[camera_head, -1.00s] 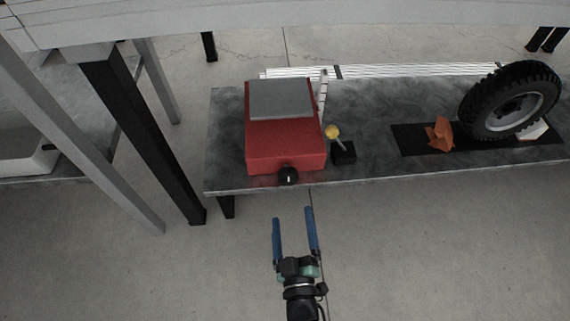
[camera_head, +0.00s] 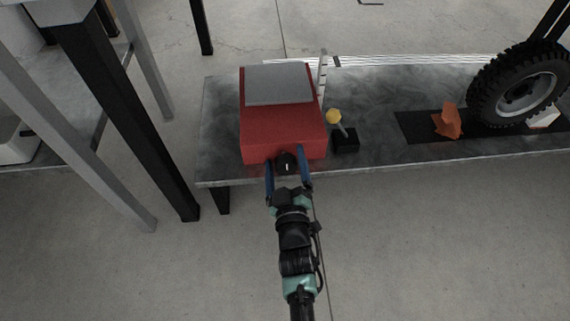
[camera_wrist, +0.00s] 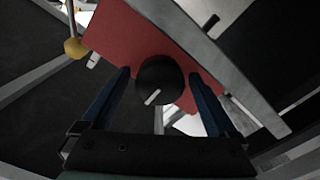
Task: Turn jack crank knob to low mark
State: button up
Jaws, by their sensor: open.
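The jack is a red box (camera_head: 283,132) with a grey top plate, standing on the dark bench near its front edge. Its black round crank knob (camera_head: 287,160) is on the front face and carries a white pointer line. In the wrist view the knob (camera_wrist: 158,79) sits between my two blue fingers, with its white line pointing to the lower left. My gripper (camera_head: 287,167) is open, with one finger on each side of the knob. A gap seems to show on both sides in the wrist view. I cannot make out a low mark.
A yellow-knobbed lever on a black base (camera_head: 344,137) stands just right of the jack. A white scale post (camera_head: 322,72) is behind it. An orange piece (camera_head: 447,122) and a tyre (camera_head: 516,85) are farther right on the bench (camera_head: 375,92). A dark post (camera_head: 130,115) stands left.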

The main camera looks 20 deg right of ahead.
jog(key=c, duration=1.4)
jog(key=shift+o, duration=0.2)
jog(key=m+p, duration=0.2)
jog(key=m, duration=0.1)
jog(key=shift+r+m, duration=0.15)
jog(key=shift+m, duration=0.25)
jog(key=m+p, duration=0.2)
jog(key=m, duration=0.2)
jog(key=shift+d+m, duration=0.15)
jog(key=shift+m, duration=0.15)
jog(key=m+p, duration=0.1)
jog(key=m, duration=0.4)
jog(key=shift+s+d, duration=0.1)
jog(key=shift+f+m+p, duration=0.15)
jog(key=shift+m+p, duration=0.05)
jog(key=shift+m, duration=0.9)
jog(key=shift+f+m+p, duration=0.1)
jog(key=shift+m+p, duration=0.05)
jog(key=shift+m, duration=0.95)
